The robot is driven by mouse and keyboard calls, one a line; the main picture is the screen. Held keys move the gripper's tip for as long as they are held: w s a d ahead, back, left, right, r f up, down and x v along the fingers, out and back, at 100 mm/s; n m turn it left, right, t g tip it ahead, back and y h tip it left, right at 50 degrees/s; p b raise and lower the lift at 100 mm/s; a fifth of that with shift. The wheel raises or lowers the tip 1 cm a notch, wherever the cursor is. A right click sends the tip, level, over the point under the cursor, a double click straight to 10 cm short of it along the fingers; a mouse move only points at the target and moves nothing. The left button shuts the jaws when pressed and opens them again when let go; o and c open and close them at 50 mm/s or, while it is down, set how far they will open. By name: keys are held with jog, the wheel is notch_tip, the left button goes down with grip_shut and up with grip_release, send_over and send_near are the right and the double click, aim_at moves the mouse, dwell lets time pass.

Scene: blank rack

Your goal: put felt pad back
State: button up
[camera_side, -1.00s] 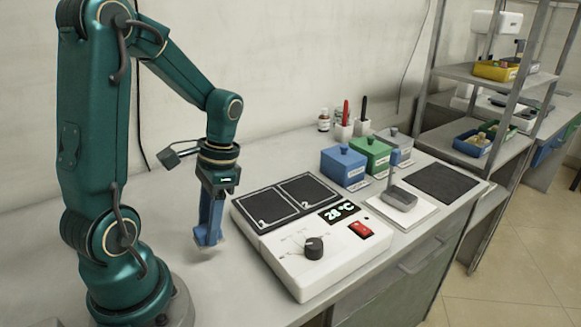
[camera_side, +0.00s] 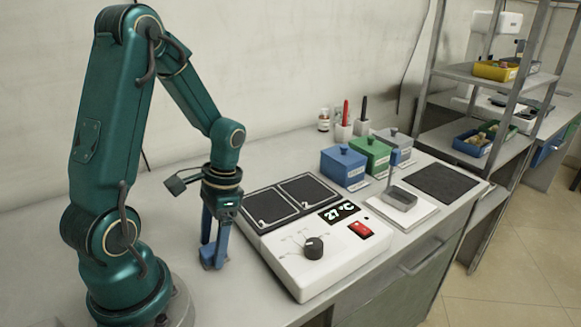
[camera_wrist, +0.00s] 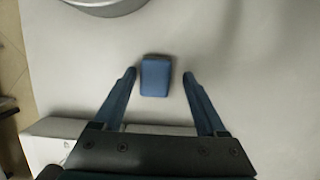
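A small blue block with a dark lower edge, which looks like the felt pad (camera_wrist: 155,77), shows in the wrist view on the grey bench top. My gripper (camera_wrist: 159,77) is open, with one blue finger on each side of the pad and a visible gap on both sides. In the side view my gripper (camera_side: 213,258) points down close to the bench, left of the white hotplate unit (camera_side: 300,275). The pad is hard to separate from the blue fingertips there.
The unit has two dark plates, a knob (camera_side: 313,247), a red switch (camera_side: 360,230) and a 27 °C display. The bench (camera_side: 180,215) around the gripper is clear.

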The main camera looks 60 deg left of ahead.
jog(key=v, duration=1.2)
jog(key=s+d+r+t, duration=0.2)
jog(key=d+r+t, duration=0.1)
jog(key=d+t, duration=0.5)
jog(key=shift+d+t, duration=0.4)
jog(key=shift+d, duration=1.4)
jog(key=shift+r, duration=0.15)
